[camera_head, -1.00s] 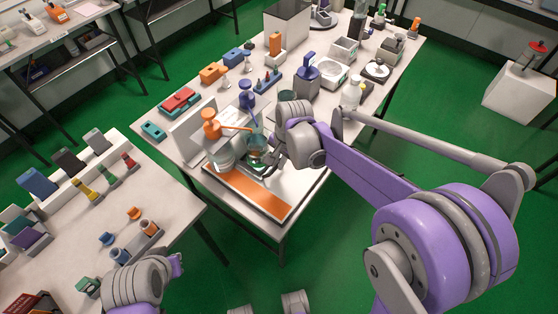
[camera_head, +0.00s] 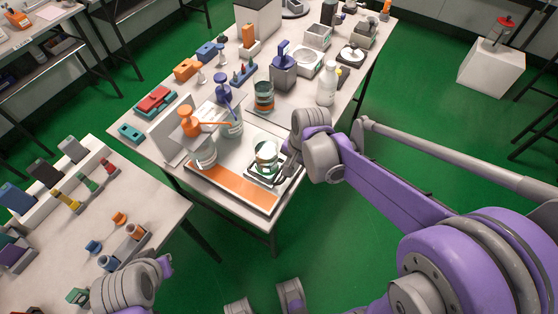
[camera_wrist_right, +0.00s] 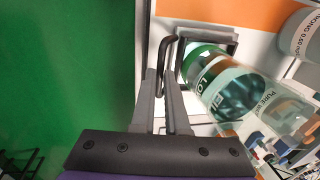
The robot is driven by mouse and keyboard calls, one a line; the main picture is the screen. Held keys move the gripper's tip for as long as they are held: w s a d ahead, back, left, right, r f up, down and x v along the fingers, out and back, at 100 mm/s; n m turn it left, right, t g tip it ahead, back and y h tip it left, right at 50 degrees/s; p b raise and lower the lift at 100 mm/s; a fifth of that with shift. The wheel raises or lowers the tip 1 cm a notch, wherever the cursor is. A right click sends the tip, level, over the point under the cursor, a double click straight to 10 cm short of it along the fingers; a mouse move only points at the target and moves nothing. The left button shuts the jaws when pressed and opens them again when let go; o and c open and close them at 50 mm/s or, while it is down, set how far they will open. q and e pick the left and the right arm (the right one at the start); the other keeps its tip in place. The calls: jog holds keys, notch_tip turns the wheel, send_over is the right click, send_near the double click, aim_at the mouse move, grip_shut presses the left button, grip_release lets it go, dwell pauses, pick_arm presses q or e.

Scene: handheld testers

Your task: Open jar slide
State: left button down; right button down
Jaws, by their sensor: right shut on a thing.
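A glass jar (camera_head: 266,153) with green and clear bands stands on a small pale square slide (camera_head: 262,180) at the right end of the board with the orange strip. The jar also shows tilted in the right wrist view (camera_wrist_right: 225,85). A black loop handle (camera_wrist_right: 167,45) sticks out from the slide (camera_wrist_right: 205,30). My right gripper (camera_head: 284,167) is shut on this handle, with both fingers (camera_wrist_right: 168,85) around its bar beside the jar. An orange-topped pump bottle (camera_head: 204,152) stands left of the jar, apart from it. My left gripper (camera_head: 167,266) is far off at lower left; its fingers are unclear.
The orange strip (camera_head: 232,186) lies in front of the pump bottle. A blue-topped pump bottle (camera_head: 231,125), a banded jar (camera_head: 264,97) and a white bottle (camera_head: 327,85) stand behind. Green floor (camera_head: 340,225) lies clear beyond the table's right edge.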

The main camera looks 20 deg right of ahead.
jog(key=c, duration=0.9)
grip_release()
jog(key=r, duration=0.3)
jog(key=s+d+r+p, duration=0.1)
jog(key=r, duration=0.6)
jog(key=shift+s+d+r, duration=0.15)
jog(key=shift+s+r, duration=0.1)
jog(key=shift+r, duration=0.05)
jog(key=s+a+n+t+p, duration=0.1)
jog(key=s+n, duration=0.2)
jog(key=s+a+f+n+t+h+p, duration=0.1)
jog(key=s+n, duration=0.3)
jog(key=s+f+n+t+p, duration=0.1)
jog(key=s+n, duration=0.2)
jog(key=s, duration=0.1)
jog(key=shift+a+t+p, duration=0.3)
jog(key=shift+a+p, duration=0.05)
jog(key=shift+a, duration=0.05)
